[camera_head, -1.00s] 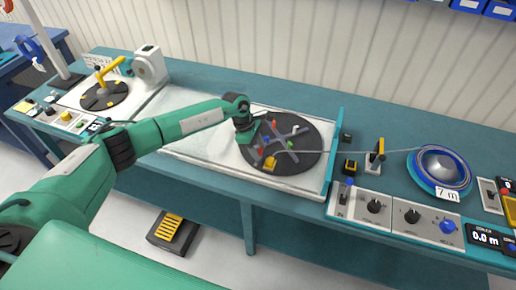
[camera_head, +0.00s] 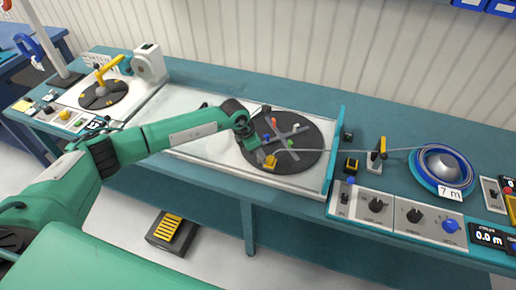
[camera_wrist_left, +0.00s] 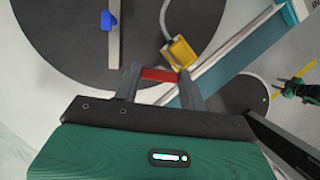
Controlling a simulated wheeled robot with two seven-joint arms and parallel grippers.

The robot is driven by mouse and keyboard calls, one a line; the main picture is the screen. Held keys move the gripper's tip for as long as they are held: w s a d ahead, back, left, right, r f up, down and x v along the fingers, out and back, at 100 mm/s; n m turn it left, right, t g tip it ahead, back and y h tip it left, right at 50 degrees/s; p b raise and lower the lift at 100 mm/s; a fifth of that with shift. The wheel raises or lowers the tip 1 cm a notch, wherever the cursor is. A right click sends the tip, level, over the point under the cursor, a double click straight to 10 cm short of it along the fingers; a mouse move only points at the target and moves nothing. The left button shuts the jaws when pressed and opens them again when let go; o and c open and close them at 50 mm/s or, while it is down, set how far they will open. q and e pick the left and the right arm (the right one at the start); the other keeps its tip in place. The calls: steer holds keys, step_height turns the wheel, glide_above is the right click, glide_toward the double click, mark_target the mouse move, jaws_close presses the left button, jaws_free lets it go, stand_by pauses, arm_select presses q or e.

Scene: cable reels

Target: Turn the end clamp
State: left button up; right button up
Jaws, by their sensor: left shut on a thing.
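The end clamp (camera_head: 271,163) is a small yellow block near the front rim of the dark turntable (camera_head: 308,158). In the left wrist view the yellow clamp (camera_wrist_left: 180,50) has a pale cable running into it. My left gripper (camera_head: 262,156) is over the front left of the turntable. In the left wrist view the left gripper (camera_wrist_left: 160,84) is shut on a red bar (camera_wrist_left: 158,74) right beside the yellow block. The fingers hide the bar's ends.
Grey crossed bars on the turntable carry blue, red, white and green pieces. A cable runs right to a blue reel (camera_head: 443,168) marked 7 m. A teal bar (camera_head: 335,155) stands right of the turntable. A control panel (camera_head: 395,215) lies along the front right edge.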

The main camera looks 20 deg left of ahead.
arm_select(q)
steer(key=n+b, duration=0.1)
steer(key=n, duration=0.1)
steer(key=shift+d+n+t+y, duration=0.1)
steer(key=shift+n+t+y, duration=0.3)
steer(key=shift+f+n+y+b, duration=0.1)
steer(key=shift+n+y+b, duration=0.2)
steer(key=shift+n+b, duration=0.45)
steer(key=n+y+b, duration=0.1)
steer(key=n+b, duration=0.1)
steer(key=n, duration=0.1)
steer(key=shift+d+n+t, duration=0.1)
steer(key=shift+n+t, duration=0.15)
steer(key=shift+t, duration=0.15)
steer(key=shift+n+y+b, duration=0.5)
steer(key=shift+n+b, duration=0.25)
steer(key=shift+n, duration=0.35)
steer(key=shift+r, duration=0.2)
steer(key=o, duration=1)
steer(key=shift+s, duration=0.1)
